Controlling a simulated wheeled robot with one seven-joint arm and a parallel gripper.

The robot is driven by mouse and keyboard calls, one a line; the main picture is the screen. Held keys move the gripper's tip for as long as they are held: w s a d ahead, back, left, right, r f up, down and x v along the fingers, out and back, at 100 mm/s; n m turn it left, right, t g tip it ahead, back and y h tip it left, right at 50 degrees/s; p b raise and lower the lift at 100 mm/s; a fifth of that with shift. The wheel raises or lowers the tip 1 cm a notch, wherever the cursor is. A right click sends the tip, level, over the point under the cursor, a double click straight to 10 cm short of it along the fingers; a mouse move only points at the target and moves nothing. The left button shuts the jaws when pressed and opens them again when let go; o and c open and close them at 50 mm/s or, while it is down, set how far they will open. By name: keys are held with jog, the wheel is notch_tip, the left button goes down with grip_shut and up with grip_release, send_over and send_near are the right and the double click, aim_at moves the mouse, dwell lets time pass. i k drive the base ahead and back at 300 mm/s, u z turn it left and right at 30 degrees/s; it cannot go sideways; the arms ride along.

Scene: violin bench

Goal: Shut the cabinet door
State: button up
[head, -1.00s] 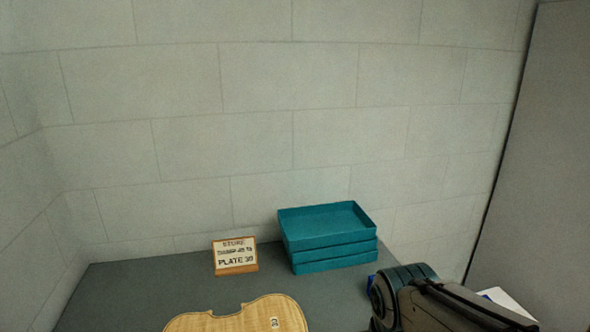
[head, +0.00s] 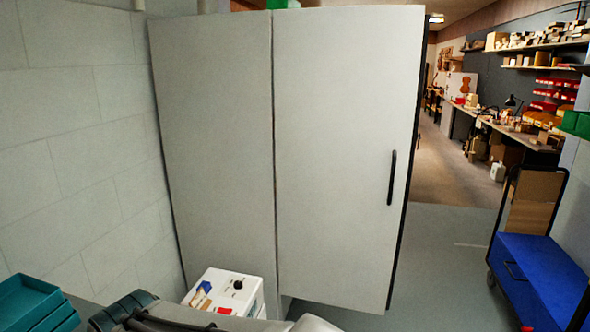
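The tall pale grey cabinet (head: 212,150) fills the middle of the head view. Its door (head: 335,150) is the right-hand panel, with a black vertical handle (head: 391,177) near its right edge. A dark seam runs down the door's left side and a black strip down its right edge. I cannot tell how far the door stands open, and the cabinet's inside is hidden. My gripper is out of view; only part of my arm shows at the bottom left, in front of the cabinet.
Teal trays (head: 35,300) are at the bottom left. A blue cart (head: 540,275) stands at the right. Grey floor (head: 450,240) is clear between door and cart.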

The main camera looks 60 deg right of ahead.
aim_at(348, 80)
jog(key=z, duration=2.1)
jog(key=k, duration=0.5)
jog(key=z, duration=0.65)
jog(key=i, duration=1.55)
jog(key=u, duration=0.45)
